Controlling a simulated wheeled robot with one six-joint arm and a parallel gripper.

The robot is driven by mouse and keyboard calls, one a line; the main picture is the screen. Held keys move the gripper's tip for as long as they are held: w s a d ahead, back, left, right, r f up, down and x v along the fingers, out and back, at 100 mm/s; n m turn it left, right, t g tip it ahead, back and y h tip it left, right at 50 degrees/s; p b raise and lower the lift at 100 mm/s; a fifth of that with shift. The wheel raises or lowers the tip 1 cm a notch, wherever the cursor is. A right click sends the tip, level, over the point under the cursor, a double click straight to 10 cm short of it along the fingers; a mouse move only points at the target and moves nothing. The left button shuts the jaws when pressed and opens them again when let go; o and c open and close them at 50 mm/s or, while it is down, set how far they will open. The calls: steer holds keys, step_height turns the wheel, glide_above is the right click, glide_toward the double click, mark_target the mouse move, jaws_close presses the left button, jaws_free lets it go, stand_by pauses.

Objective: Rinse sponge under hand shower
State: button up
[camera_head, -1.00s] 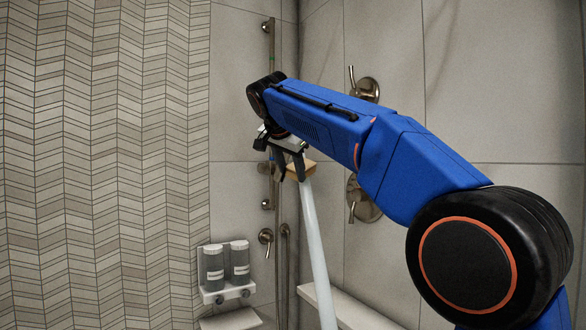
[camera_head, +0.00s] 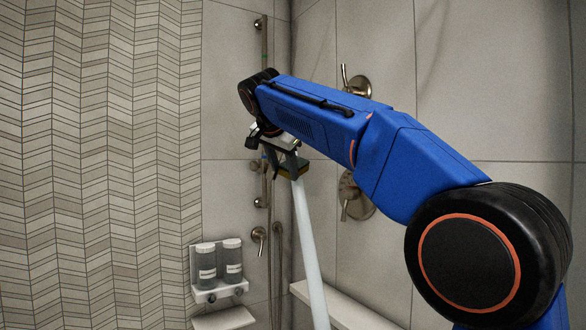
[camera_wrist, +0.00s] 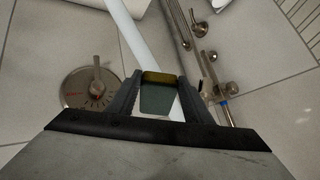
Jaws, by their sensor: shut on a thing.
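My gripper (camera_head: 287,168) is shut on the sponge (camera_head: 293,172), in front of the shower corner. In the wrist view the sponge (camera_wrist: 158,97) sits between both fingers, with a yellow band at its far edge and a grey-green face. A long pale column (camera_head: 312,245), which looks like a water stream, runs down from the sponge in the head view. In the wrist view the column (camera_wrist: 133,33) passes behind the sponge; I cannot tell where it touches. I cannot clearly make out the hand shower's head.
A slide bar (camera_head: 264,95) is on the wall behind my gripper. Valve handles (camera_head: 356,82) (camera_head: 352,197) are on the right wall. Two bottles (camera_head: 207,267) (camera_head: 232,262) stand on a small shelf at lower left. A white ledge (camera_head: 350,308) runs along the bottom.

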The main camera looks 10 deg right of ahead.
steer(key=s, duration=0.6)
steer(key=shift+s+a, duration=0.25)
steer(key=shift+a, duration=0.05)
stand_by(1.4)
steer(key=s+r, duration=0.4)
steer(key=s, duration=0.1)
steer(key=shift+a, duration=0.2)
stand_by(0.3)
steer(key=shift+w+f, duration=0.1)
stand_by(0.4)
steer(key=w+f, duration=0.3)
steer(key=w, duration=0.2)
steer(key=shift+w+d+f, duration=0.25)
steer(key=shift+w+f, duration=0.1)
steer(key=shift+f, duration=0.05)
steer(key=shift+f, duration=0.1)
